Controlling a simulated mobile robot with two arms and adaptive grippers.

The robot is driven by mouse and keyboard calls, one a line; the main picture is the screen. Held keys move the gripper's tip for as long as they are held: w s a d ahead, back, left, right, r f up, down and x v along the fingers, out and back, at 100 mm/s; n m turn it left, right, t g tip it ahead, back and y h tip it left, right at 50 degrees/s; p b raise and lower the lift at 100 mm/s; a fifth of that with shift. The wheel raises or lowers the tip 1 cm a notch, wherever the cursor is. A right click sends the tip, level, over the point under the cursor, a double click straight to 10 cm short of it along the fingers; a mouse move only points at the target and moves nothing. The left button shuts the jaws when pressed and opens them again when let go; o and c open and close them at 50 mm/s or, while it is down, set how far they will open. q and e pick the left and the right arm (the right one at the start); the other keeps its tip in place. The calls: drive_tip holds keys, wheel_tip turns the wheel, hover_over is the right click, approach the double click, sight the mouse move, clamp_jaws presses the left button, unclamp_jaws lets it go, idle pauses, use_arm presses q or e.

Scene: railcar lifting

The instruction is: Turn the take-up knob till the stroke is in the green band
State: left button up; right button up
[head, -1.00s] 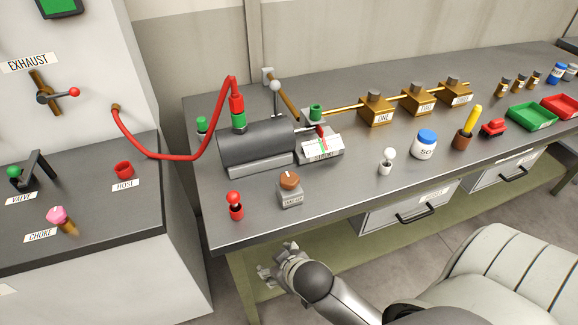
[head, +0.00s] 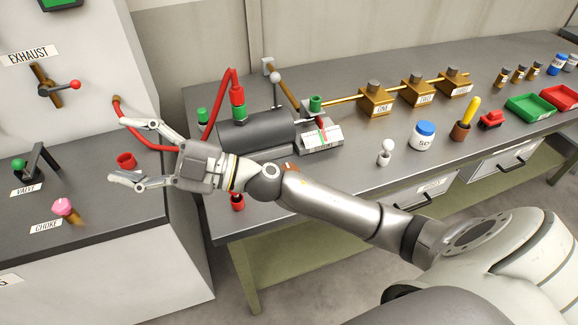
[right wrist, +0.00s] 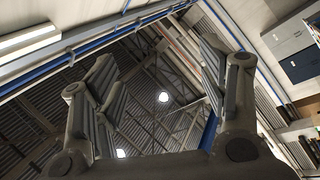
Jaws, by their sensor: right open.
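The take-up knob (head: 288,166) is almost wholly hidden behind my right forearm in the head view; only a sliver of brown shows above it. The stroke gauge (head: 322,140) is a white plate with red and green marks beside the dark cylinder (head: 256,134). Its exact reading is too small to tell. My right gripper (head: 120,150) is open and empty, left of the knob, over the gap and the left cabinet by the red cup. The right wrist view shows its spread fingers (right wrist: 160,85) against the ceiling. My left gripper is not in view.
A red hose (head: 205,118) loops from the left cabinet to the cylinder, close to my right gripper. A red-topped part (head: 238,203) stands below my forearm. A white ball-topped post (head: 384,156) and a lidded jar (head: 422,138) stand to the right.

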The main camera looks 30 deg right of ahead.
wheel_tip(320, 180, down, 5)
drive_tip(key=s+a+n+g, duration=0.2)
drive_tip(key=n+g, duration=0.5)
drive_tip(key=g, duration=0.1)
drive_tip(key=m+g+h, duration=0.4)
drive_tip(key=h, duration=1.4)
hover_over(289, 167)
wheel_tip(289, 167, down, 10)
drive_tip(key=f+p, duration=0.1)
drive_tip(key=f, duration=0.1)
drive_tip(key=f+p, duration=0.1)
drive_tip(key=f, duration=0.2)
drive_tip(key=f+p, duration=0.1)
drive_tip(key=f, duration=0.2)
drive_tip(key=shift+s+a, duration=0.15)
drive_tip(key=shift+s, duration=0.2)
drive_tip(key=shift+f, duration=0.75)
